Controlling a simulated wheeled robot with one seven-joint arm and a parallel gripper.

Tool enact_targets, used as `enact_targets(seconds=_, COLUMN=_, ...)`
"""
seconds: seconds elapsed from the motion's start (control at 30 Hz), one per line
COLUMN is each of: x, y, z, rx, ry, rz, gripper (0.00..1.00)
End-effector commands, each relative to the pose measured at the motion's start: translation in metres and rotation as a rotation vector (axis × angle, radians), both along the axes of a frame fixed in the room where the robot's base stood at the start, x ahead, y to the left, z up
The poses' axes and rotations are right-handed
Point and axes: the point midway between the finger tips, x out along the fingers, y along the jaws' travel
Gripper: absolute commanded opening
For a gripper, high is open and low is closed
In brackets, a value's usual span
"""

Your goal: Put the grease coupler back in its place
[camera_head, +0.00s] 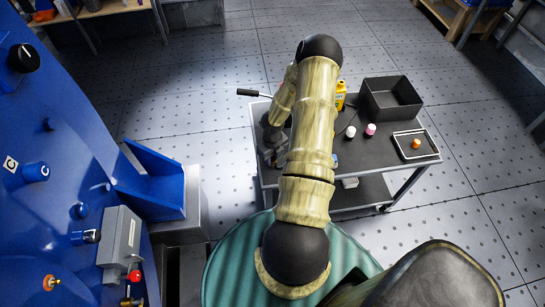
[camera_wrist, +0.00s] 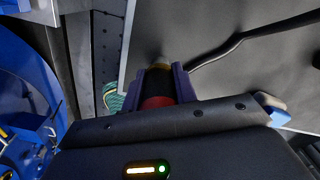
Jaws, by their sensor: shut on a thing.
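In the wrist view my gripper (camera_wrist: 160,84) has its two purple fingers closed on either side of a dark cylindrical part with a red band and a brass-coloured end (camera_wrist: 157,102). This part is probably the grease coupler; its far end is partly hidden. A dark thin hose or rod (camera_wrist: 232,42) runs from beside the fingers to the upper right over a grey surface. In the head view my arm covers the gripper and the held part. The end of my arm is over the left side of the cart (camera_head: 375,175).
On the cart stand a black open bin (camera_head: 390,98), a yellow bottle (camera_head: 340,95), a white cap (camera_head: 351,131), a pink cap (camera_head: 370,129) and a framed tray (camera_head: 428,150) with an orange piece. A black handle (camera_head: 247,92) sticks out left. A blue panel (camera_head: 60,200) stands at left.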

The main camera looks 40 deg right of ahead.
Motion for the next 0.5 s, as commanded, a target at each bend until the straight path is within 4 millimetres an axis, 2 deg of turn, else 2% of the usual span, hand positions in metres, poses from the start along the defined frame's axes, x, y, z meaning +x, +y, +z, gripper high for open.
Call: enact_targets(seconds=0.5, x=0.0000, y=0.0001, z=-0.0111, rx=0.000, ry=0.000, rz=0.001, gripper=0.00)
